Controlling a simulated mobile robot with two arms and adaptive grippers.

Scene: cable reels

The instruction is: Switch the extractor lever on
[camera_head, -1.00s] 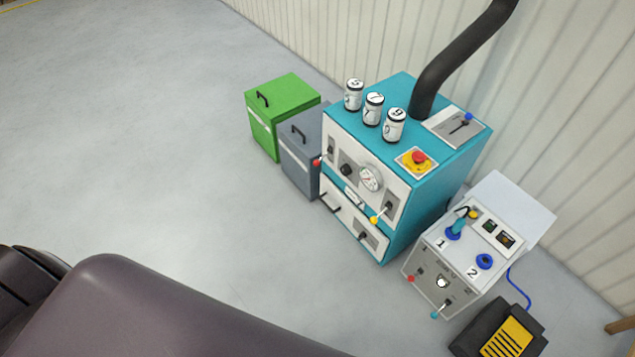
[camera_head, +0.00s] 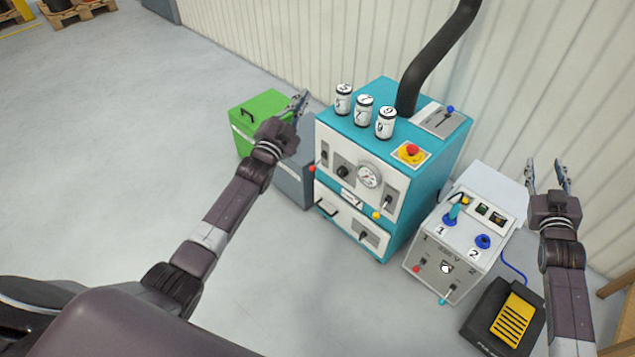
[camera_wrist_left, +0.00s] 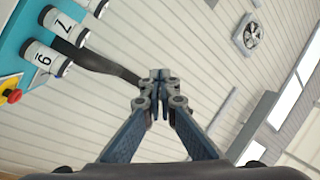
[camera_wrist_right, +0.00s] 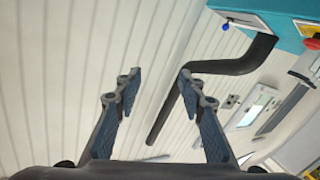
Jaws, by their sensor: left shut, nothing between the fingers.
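The teal machine (camera_head: 400,215) has a black duct (camera_head: 420,80) rising from its top. Beside the duct is a light plate (camera_head: 437,119) with a blue-knobbed lever (camera_head: 450,109), its knob at the far end; any on/off marks are too small to read. The plate also shows in the right wrist view (camera_wrist_right: 245,19). My left gripper (camera_head: 301,101) is shut and empty, left of the white canisters and apart from the machine; its tips meet in the left wrist view (camera_wrist_left: 160,76). My right gripper (camera_head: 546,172) is open and empty, right of the grey-white unit, away from the lever.
White numbered canisters (camera_head: 364,110) and a red-yellow emergency button (camera_head: 411,152) stand on the machine's top. A green cabinet (camera_head: 262,112) is left. A grey-white unit (camera_head: 455,250) and a black-yellow pedal (camera_head: 513,320) are right.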

